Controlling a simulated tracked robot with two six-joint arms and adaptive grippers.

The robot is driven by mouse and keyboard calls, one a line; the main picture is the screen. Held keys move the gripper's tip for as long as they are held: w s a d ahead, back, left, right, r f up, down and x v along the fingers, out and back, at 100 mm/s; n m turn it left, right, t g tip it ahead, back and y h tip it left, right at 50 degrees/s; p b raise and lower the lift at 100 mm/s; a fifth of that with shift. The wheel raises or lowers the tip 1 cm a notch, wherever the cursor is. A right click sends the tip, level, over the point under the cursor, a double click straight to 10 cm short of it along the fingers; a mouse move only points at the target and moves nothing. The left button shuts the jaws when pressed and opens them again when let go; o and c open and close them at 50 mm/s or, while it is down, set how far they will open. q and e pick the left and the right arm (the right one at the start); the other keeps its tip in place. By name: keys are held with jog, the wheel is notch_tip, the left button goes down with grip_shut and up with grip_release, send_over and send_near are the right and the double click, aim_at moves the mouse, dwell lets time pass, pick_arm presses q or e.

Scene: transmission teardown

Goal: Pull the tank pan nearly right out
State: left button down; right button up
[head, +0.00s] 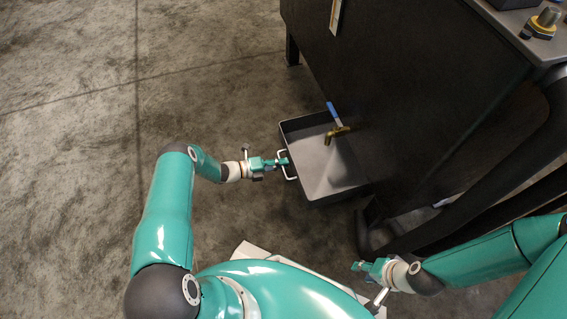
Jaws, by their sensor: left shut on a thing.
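The tank pan (328,178) is a dark grey, open-topped tray low down beside the black tank (400,90). Part of it sticks out from under the tank, and its far part is hidden by the tank. A light bar handle (281,155) is on its left side. My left gripper (284,162) is at this handle and shut on it. My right gripper (358,266) is low and to the right of my body, apart from the pan. Its fingers are too small to tell open from shut.
A brass tap (337,133) with a blue lever (333,111) juts from the tank above the pan. A dark leg (363,232) and frame bars stand right of the pan. The concrete floor (80,160) to the left is clear.

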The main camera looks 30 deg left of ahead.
pick_arm(q)
jog(key=shift+s+f, duration=0.1)
jog(key=shift+f, duration=0.1)
jog(key=c, duration=1.3)
grip_release()
jog(key=shift+o, duration=0.5)
jog(key=shift+r, duration=0.1)
jog(key=shift+a, duration=0.1)
jog(key=v, duration=1.1)
jog(key=shift+s+a, duration=0.3)
